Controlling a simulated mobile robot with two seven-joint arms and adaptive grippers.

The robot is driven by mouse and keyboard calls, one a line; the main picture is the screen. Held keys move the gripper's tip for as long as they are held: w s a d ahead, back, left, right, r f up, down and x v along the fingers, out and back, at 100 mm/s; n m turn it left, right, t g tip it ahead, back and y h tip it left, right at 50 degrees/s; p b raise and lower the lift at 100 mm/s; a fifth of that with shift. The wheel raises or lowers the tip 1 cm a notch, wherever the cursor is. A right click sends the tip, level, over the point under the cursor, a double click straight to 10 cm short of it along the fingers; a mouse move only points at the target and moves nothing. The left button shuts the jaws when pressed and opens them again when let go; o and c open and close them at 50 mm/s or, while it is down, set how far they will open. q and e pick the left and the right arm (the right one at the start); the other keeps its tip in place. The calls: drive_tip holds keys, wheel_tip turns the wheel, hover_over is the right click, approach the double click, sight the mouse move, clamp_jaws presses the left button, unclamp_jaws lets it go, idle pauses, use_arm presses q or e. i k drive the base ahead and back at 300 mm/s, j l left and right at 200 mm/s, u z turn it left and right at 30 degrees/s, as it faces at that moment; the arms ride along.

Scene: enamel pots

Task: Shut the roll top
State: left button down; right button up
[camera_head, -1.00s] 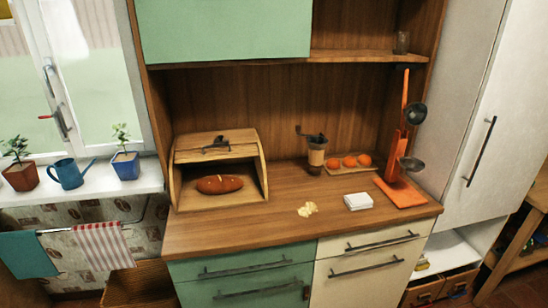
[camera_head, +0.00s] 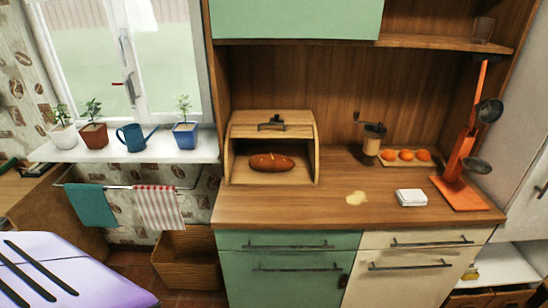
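A wooden bread box (camera_head: 233,170) stands at the left end of the wooden counter. Its roll top (camera_head: 259,130) is up, so the front is open, and a dark handle (camera_head: 271,124) shows on it. A brown loaf (camera_head: 272,162) lies inside. Neither of my grippers is in view.
A pale patch (camera_head: 356,198) lies near the front. A purple surface (camera_head: 80,270) is at lower left.

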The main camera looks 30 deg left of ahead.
sight(264, 130)
drive_tip(key=i+j, duration=0.1)
drive_tip(key=j, duration=0.55)
drive_tip(key=i+j, duration=0.1)
drive_tip(key=j, duration=0.5)
drive_tip(key=i+j, duration=0.1)
drive_tip(key=j, duration=0.55)
